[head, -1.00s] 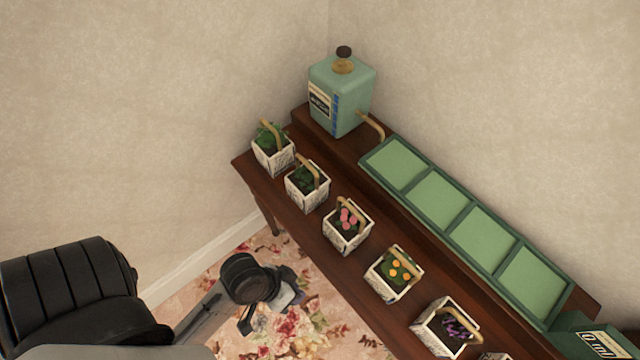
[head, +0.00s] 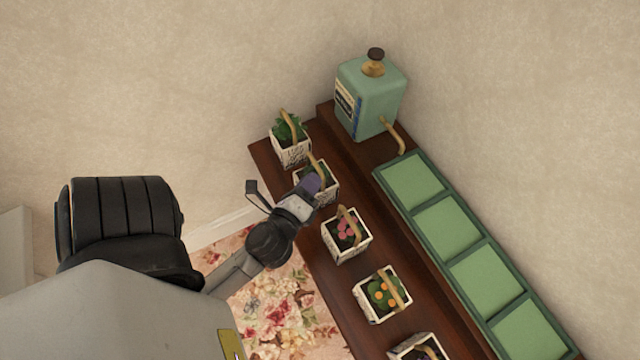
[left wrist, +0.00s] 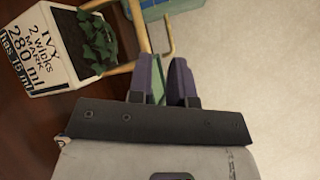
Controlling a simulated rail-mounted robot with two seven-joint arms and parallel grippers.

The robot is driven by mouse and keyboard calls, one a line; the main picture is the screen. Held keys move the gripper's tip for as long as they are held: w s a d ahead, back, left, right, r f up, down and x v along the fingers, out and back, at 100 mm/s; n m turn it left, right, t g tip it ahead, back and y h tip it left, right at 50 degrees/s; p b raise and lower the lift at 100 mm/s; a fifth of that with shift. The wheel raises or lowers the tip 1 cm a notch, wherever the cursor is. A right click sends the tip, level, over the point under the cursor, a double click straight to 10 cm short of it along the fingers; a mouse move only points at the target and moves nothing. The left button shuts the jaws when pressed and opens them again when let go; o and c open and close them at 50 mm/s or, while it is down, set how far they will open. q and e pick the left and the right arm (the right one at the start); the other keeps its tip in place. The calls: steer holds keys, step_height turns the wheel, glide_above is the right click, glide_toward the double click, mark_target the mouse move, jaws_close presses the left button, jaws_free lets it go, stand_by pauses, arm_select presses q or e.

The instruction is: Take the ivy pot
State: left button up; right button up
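The ivy pot (left wrist: 40,50) shows large at the left of the left wrist view, a white box pot marked IVY with dark green leaves and a tan handle. My left gripper (head: 314,184) is at this pot's near side, close to the handle. In the left wrist view its purple fingers (left wrist: 167,60) are apart with a gap between them, beside the handle. My right gripper is not in view.
A leafy pot (head: 290,150) stands at the stand's far end. Pots with pink flowers (head: 346,247) and orange flowers (head: 381,310) stand nearer. A teal canister (head: 370,95) with a tan spout and a green four-panel tray (head: 473,243) are behind. Walls close off the back.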

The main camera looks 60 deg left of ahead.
mark_target(315, 161)
arm_select(q)
steer(key=shift+w+a+f+n+g+y, duration=0.15)
steer(key=shift+w+a+f+n+g, duration=0.2)
steer(key=shift+w+a+n, duration=0.55)
steer(key=shift+w+a+f+n+g+y, duration=0.1)
steer(key=shift+w+a+f+n+g, duration=0.3)
steer(key=shift+a+n, duration=0.65)
steer(key=shift+w+a+f+n+g+y, duration=0.15)
steer(key=shift+w+a+f+n, duration=0.2)
steer(key=shift+w+a+n, duration=0.65)
steer(key=shift+s+a, duration=0.1)
steer(key=shift+s, duration=0.05)
jaws_close()
